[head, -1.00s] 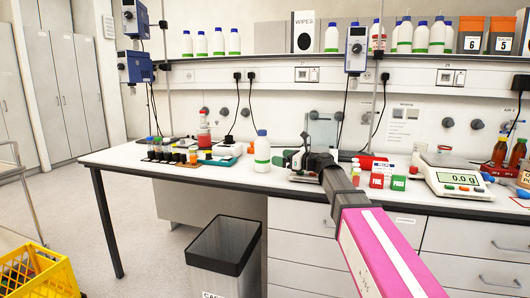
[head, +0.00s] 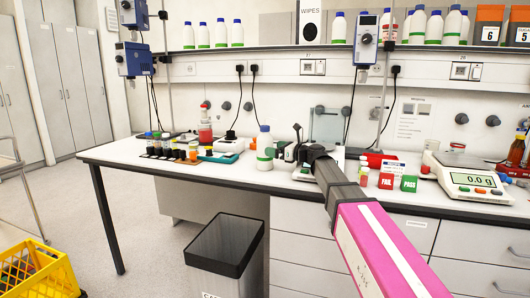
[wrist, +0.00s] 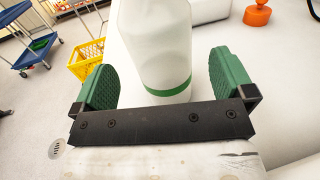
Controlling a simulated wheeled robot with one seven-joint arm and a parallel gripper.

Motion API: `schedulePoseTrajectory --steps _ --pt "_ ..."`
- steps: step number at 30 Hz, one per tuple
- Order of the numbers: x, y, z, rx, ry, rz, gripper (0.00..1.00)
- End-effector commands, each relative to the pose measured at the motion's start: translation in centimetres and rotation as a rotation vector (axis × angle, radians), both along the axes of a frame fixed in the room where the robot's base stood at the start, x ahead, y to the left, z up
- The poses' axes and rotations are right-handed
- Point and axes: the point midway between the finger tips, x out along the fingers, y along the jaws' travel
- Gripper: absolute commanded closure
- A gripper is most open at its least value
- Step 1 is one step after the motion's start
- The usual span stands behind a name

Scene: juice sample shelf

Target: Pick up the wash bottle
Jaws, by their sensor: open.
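A white bottle (head: 264,150) with a blue cap and a green band, which I take as the wash bottle, stands upright on the bench in the head view. In the wrist view the white bottle (wrist: 155,45) with its green band is between the two green finger pads. My gripper (wrist: 161,62) is open around it, with a visible gap on the right; whether the left pad touches cannot be told. In the head view my gripper (head: 283,151) is at the bottle's right side. The bottle's top is outside the wrist view.
A rack of dark vials (head: 165,147) and a red-topped bottle (head: 205,128) stand to the left. A balance (head: 470,180), a red FAIL block (head: 386,181) and a green PASS block (head: 409,183) are to the right. A bin (head: 226,250) stands below the bench edge.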

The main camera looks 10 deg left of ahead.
Motion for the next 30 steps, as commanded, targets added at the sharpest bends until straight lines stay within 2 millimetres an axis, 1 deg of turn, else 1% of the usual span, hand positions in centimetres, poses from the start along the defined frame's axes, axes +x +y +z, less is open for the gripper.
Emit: schedulePoseTrajectory --steps 5,13,15,21,23,24,27,30 --pt "0.4 1.2 0.0 0.000 0.000 0.001 0.00" --pt "1.5 4.7 0.0 0.000 0.000 0.001 0.00" --pt "1.5 5.0 0.0 0.000 0.000 0.000 0.00" --pt "1.5 5.0 0.0 0.000 0.000 -0.001 0.00" --pt "1.5 5.0 0.0 0.000 0.000 -0.001 0.20" --pt "1.5 5.0 0.0 0.000 0.000 -0.001 0.33" --pt "1.5 5.0 0.0 0.000 0.000 -0.001 0.63" --pt "1.5 5.0 0.0 0.001 0.000 -0.001 0.63"
